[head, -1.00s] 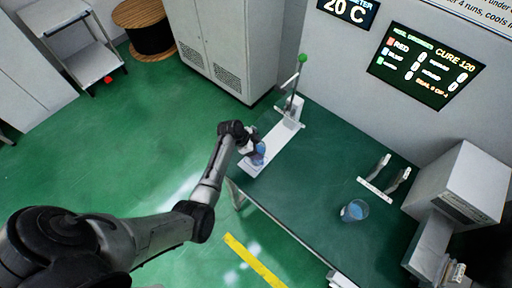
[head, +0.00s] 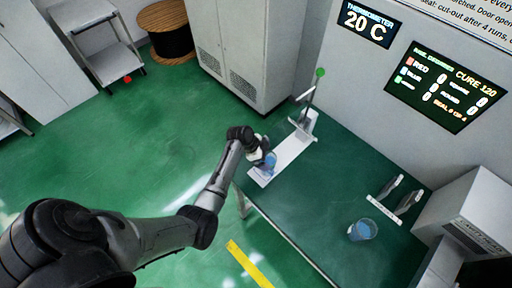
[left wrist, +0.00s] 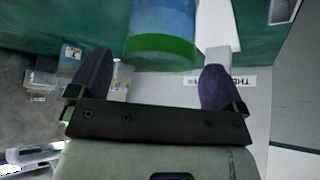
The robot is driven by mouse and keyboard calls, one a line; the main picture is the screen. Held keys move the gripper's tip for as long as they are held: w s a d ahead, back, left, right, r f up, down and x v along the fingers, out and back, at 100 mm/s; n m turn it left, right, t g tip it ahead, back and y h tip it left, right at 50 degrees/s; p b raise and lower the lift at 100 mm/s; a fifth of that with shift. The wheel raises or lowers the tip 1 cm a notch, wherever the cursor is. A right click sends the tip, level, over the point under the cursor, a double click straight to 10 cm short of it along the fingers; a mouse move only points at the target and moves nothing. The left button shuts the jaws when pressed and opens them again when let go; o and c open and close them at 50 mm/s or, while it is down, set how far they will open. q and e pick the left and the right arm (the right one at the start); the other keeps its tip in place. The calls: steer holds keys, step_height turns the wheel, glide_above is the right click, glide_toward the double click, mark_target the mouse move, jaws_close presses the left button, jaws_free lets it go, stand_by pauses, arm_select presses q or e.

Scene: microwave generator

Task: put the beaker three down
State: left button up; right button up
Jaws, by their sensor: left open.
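A clear beaker (head: 269,161) with blue contents is at the near end of a white board on the green table in the head view. My left gripper (head: 262,157) is right beside it and partly covers it. In the left wrist view the beaker (left wrist: 162,22) shows blue with a green band, at the gap between the fingertips. The fingers of my left gripper (left wrist: 153,75) are spread, with room visible on both sides of the beaker. I cannot read a number on it. My right gripper is not in view.
A second beaker (head: 362,230) with blue contents stands farther right on the table (head: 315,205). The white board (head: 288,155) carries a stand with a green knob (head: 320,72). A small rack with two uprights (head: 385,208) and a white machine (head: 470,215) are at the right.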

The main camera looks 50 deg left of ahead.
arm_select(q)
steer(key=v, duration=1)
steer(key=s+d+n+y, duration=0.1)
steer(key=s+d+n, duration=0.1)
steer(key=s+d, duration=0.3)
steer(key=s+d+n+y, duration=0.2)
steer(key=s+d, duration=0.3)
steer(key=s, duration=0.8)
steer(key=s+d+r+n+g+y, duration=0.1)
steer(key=s+d+n, duration=0.2)
steer(key=s+d, duration=0.2)
steer(key=s, duration=0.3)
steer(key=shift+s+d, duration=0.4)
steer(key=shift+r, duration=0.1)
